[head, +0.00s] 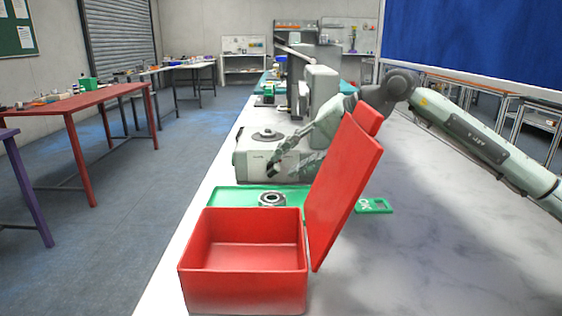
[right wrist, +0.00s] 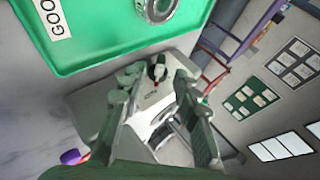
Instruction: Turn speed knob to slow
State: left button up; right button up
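The pale grey machine (head: 258,158) stands on the white bench behind the green tray, with a round disc on top. My right gripper (head: 275,166) is at its front face, and the arm reaches in from the right. In the right wrist view, my right gripper (right wrist: 157,88) has its two fingers apart, one on each side of a small dark and red knob (right wrist: 158,71) on the pale machine face. I cannot tell whether the fingertips touch the knob. The knob's setting is too small to read. My left gripper is not in view.
An open red box (head: 243,282) with its lid raised stands in front. Behind it lies a green tray (head: 228,198) holding a metal ring (head: 272,199). A green tag (head: 375,206) lies right of the lid. The bench at the right is clear.

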aim_at(278, 168)
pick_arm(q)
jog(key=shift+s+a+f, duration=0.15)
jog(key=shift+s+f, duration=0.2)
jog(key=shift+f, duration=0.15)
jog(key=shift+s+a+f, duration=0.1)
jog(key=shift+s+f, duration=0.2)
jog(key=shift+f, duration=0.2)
pick_arm(e)
jog(key=shift+x, duration=1.6)
jog(key=shift+c, duration=0.6)
grip_shut()
